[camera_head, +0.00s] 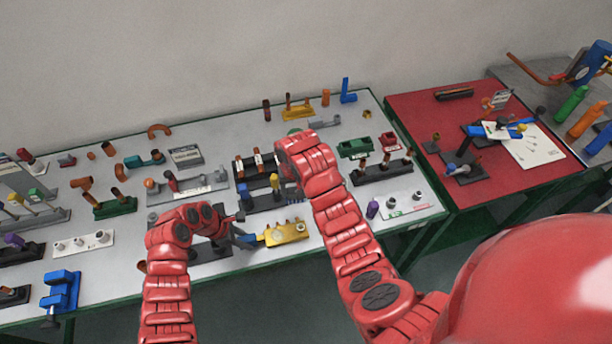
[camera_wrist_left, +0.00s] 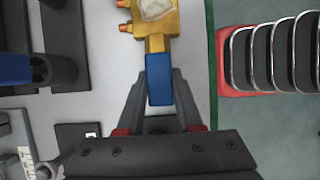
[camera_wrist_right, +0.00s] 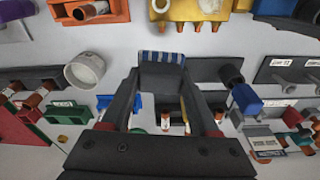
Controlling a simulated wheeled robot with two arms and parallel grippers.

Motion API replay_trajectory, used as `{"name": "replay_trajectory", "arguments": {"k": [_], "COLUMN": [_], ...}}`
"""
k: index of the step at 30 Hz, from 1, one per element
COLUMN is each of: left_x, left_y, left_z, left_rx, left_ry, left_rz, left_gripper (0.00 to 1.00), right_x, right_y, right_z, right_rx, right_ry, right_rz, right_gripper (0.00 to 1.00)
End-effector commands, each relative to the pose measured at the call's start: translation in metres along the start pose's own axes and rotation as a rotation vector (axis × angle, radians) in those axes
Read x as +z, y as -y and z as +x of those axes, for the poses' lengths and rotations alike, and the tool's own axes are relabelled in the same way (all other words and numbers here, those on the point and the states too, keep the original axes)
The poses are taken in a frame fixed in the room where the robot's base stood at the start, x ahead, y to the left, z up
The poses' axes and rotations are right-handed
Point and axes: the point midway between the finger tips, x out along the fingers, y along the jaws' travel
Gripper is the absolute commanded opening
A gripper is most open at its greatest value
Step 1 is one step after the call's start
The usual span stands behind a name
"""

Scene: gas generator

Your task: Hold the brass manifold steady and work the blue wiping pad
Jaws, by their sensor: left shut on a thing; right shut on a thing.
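The brass manifold (camera_head: 287,233) lies near the front edge of the grey table, with a blue end piece on its left. My left gripper (camera_head: 242,238) is shut on that blue end piece (camera_wrist_left: 160,80), and the brass body (camera_wrist_left: 155,20) extends beyond the fingers in the left wrist view. My right gripper (camera_wrist_right: 160,75) is shut on a dark block with a blue-and-white striped face, the wiping pad (camera_wrist_right: 162,57). The manifold (camera_wrist_right: 190,10) shows beyond the pad in the right wrist view, with a gap in the picture.
Black racks with upright pegs (camera_head: 262,200) stand just behind the manifold. A green block (camera_head: 355,148) and a white peg plate (camera_head: 408,204) are to the right. A blue clamp (camera_head: 62,288) sits at the front left. A red-topped table (camera_head: 420,110) adjoins on the right.

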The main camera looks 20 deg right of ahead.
Motion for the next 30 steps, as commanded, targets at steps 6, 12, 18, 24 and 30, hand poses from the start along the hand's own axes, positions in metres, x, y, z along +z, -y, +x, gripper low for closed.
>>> {"name": "replay_trajectory", "arguments": {"k": [6,12,18,24,30], "left_x": [-0.001,0.0,0.0,0.0,0.0], "left_y": [0.0,0.0,0.0,0.0,0.0], "left_z": [0.0,0.0,0.0,0.0,0.0], "left_rx": [0.0,0.0,0.0,0.0,0.0], "left_ry": [-0.001,-0.001,-0.001,-0.001,-0.001], "left_rz": [-0.001,0.0,0.0,0.0,0.0], "left_gripper": [0.0,0.0,0.0,0.0,0.0], "right_x": [0.069,0.105,0.111,0.113,0.115], "right_y": [0.047,0.062,0.065,0.065,0.066], "right_z": [-0.012,-0.015,-0.009,0.006,0.023], "right_rx": [-0.001,-0.012,-0.018,-0.02,-0.02], "right_ry": [-0.003,0.001,0.003,0.004,0.003], "right_rz": [-0.069,-0.117,-0.121,-0.119,-0.119], "right_gripper": [0.17,0.17,0.17,0.17,0.17]}}
